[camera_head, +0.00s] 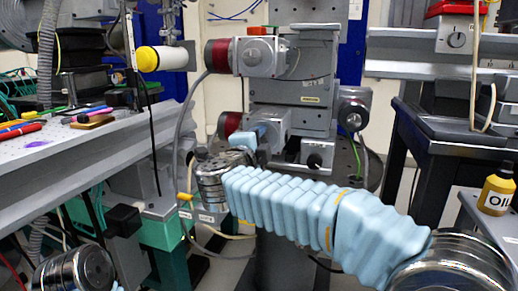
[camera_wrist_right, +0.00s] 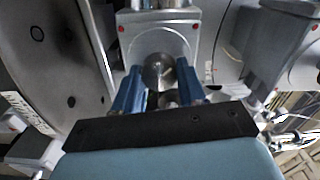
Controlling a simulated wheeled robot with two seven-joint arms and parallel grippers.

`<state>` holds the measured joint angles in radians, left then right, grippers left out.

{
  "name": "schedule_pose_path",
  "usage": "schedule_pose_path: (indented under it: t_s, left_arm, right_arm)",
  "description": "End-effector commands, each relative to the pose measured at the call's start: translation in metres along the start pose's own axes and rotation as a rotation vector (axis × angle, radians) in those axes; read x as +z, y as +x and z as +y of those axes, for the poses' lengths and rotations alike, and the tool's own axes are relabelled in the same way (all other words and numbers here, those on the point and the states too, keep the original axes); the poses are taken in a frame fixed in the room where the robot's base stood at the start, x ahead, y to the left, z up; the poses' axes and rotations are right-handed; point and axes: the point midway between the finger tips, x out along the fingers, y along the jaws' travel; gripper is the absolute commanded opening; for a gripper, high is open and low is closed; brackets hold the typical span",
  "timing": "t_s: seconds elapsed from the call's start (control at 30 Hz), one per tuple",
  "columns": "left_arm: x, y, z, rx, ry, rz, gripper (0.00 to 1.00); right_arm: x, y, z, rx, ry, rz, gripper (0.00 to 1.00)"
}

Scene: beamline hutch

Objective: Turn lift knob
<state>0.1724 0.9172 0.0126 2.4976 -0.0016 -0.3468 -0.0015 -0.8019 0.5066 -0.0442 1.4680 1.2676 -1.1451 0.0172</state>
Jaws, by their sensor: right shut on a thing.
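In the head view my right gripper (camera_head: 262,133) reaches the lower grey housing (camera_head: 277,128) of the lift stage (camera_head: 290,90). There the knob is hidden behind the gripper. My left gripper is out of view.
A grey rail bench (camera_head: 70,160) with pens runs along the left. A dark table (camera_head: 455,130) stands at the right, and a yellow oil bottle (camera_head: 496,190) is near the right edge. Cables hang around the lift stage.

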Motion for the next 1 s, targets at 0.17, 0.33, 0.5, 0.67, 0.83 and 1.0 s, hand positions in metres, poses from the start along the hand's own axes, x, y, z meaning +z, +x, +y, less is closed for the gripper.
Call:
schedule_pose_path:
  t_s: [0.17,0.33,0.5,0.67,0.83,1.0]
  left_arm:
    - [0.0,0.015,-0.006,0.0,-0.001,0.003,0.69]
    - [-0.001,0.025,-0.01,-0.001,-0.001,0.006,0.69]
    - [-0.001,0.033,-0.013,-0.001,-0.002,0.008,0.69]
    - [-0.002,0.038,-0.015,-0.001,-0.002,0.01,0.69]
    - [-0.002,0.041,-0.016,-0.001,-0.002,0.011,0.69]
    - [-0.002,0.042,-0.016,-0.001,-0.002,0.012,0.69]
  right_arm:
    - [0.002,0.0,0.006,0.004,0.167,-0.001,0.1]
    - [0.002,0.0,0.007,0.004,0.325,0.0,0.1]
    - [0.002,0.0,0.006,0.004,0.468,0.0,0.1]
    - [0.002,0.0,0.005,0.004,0.579,0.0,0.1]
    - [0.002,0.0,0.005,0.005,0.662,0.0,0.1]
    - [0.002,-0.001,0.005,0.005,0.713,0.0,0.1]
